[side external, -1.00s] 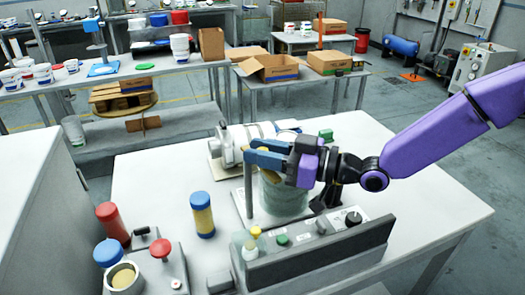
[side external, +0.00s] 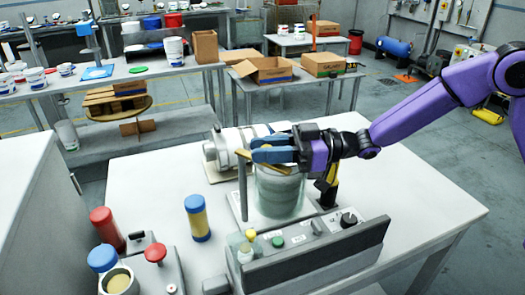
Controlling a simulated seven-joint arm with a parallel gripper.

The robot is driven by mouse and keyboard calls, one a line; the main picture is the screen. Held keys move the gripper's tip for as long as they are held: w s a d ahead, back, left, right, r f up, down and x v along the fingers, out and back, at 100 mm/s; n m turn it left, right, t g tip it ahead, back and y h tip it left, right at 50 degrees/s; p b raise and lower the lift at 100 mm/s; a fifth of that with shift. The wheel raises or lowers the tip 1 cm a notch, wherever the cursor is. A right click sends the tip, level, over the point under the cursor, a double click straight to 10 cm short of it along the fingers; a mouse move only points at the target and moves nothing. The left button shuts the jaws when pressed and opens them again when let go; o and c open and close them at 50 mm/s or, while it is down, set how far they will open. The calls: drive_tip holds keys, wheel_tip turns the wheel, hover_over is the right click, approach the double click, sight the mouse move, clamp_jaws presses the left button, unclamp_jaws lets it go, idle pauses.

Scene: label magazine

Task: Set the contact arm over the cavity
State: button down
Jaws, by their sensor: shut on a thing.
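My gripper (side external: 262,148), with blue fingers, is shut at the top of a grey upright post (side external: 242,190). A tan bar (side external: 244,160), which may be the contact arm, shows at the fingertips and runs slantwise beside the post top. The fingers hide much of it. Directly below my gripper stands a clear, round glass vessel (side external: 280,192) on a pale base plate (side external: 240,208). My fingers cover part of its rim. Its mouth may be the cavity, but I cannot see into it. I cannot tell whether the bar lies over it.
A control box (side external: 315,250) with knobs stands in front of the vessel. A yellow-and-black upright (side external: 328,188) is close to its right. A white cylindrical device (side external: 225,150) lies behind. A blue-capped jar (side external: 197,217) stands to the left. The table's right side is clear.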

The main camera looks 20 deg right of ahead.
drive_tip(key=shift+w+d+n+g, duration=0.3)
drive_tip(key=shift+n+g, duration=0.45)
drive_tip(key=shift+g, duration=0.45)
drive_tip(key=shift+w+d+n+g, duration=0.25)
drive_tip(key=shift+n+g, duration=0.55)
drive_tip(key=shift+g, duration=0.4)
drive_tip(key=shift+w+d+n+g, duration=0.3)
drive_tip(key=shift+n+g, duration=0.45)
drive_tip(key=shift+g, duration=0.45)
drive_tip(key=c, duration=1)
unclamp_jaws()
